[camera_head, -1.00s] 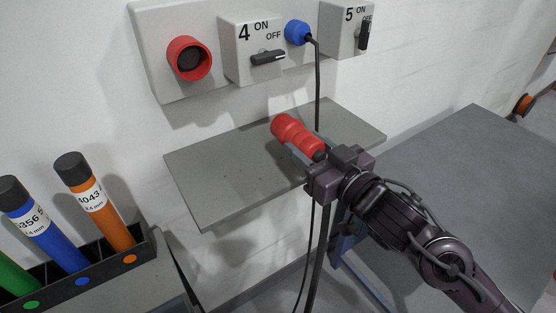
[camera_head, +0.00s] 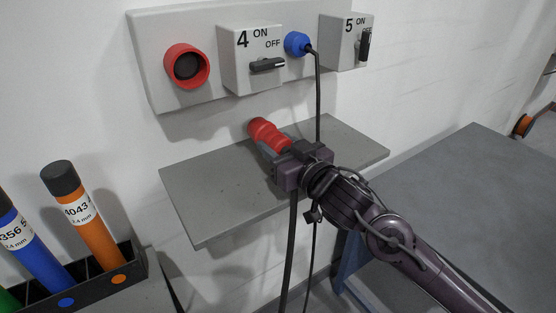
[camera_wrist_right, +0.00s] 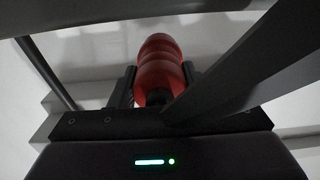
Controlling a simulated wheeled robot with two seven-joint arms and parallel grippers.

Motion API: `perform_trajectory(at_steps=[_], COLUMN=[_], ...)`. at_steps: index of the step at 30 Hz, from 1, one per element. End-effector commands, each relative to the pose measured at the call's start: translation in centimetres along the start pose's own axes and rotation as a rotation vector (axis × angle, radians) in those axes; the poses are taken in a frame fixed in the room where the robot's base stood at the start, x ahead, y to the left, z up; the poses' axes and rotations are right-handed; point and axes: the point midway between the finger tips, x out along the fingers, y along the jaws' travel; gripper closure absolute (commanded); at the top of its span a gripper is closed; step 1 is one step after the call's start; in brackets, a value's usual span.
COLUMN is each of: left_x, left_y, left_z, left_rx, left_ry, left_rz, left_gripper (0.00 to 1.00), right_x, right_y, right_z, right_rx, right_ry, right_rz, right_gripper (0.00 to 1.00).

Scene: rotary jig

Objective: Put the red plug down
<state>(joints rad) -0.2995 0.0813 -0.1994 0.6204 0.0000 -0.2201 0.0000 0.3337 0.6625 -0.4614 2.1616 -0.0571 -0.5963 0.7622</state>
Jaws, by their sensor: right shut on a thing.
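The red plug (camera_head: 267,134) is in my right gripper (camera_head: 282,152), over the grey wall shelf (camera_head: 205,190). The plug's front end points toward the wall, up and left in the head view. I cannot tell whether it touches the shelf. In the right wrist view the red plug (camera_wrist_right: 161,68) sits between the two dark fingers of my right gripper (camera_wrist_right: 160,88). A black cable hangs below the gripper past the shelf's front edge. My left gripper is not in view.
A red socket (camera_head: 187,66) is on the wall panel above the shelf, beside switch box 4 (camera_head: 250,58). A blue plug (camera_head: 297,43) with a hanging cable is by box 5 (camera_head: 347,42). A rack (camera_head: 132,276) of tubes stands at left, a grey table (camera_head: 470,200) at right.

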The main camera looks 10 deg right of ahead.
Motion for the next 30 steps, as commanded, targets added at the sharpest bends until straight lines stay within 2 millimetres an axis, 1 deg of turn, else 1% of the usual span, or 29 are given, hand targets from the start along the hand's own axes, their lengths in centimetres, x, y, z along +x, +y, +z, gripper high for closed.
perform_trajectory(at_steps=[7, 10, 17, 21, 22, 26, 30], left_x=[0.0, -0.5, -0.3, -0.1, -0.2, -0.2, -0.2], left_y=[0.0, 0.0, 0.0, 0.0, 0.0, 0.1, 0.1], left_z=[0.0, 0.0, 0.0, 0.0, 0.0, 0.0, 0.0], left_rx=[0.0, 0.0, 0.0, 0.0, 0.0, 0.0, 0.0], left_ry=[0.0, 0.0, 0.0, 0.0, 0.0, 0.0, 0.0], left_rz=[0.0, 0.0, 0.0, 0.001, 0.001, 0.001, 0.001], left_gripper=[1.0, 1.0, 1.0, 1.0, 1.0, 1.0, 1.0], right_x=[0.0, 0.3, 0.4, 0.4, 0.4, 0.4, 0.4], right_y=[0.0, 0.1, 0.1, 0.0, 0.0, 0.0, 0.0], right_z=[3.3, 3.6, 3.8, 4.2, 4.2, 4.2, 4.2], right_rx=[0.0, 0.0, 0.0, 0.001, 0.0, 0.0, 0.0], right_ry=[0.0, 0.003, 0.004, 0.004, 0.002, 0.001, 0.001], right_rz=[0.001, 0.002, 0.001, 0.001, 0.001, 0.001, 0.001], right_gripper=[0.89, 0.89, 0.89, 0.89, 0.53, 0.36, 0.35])
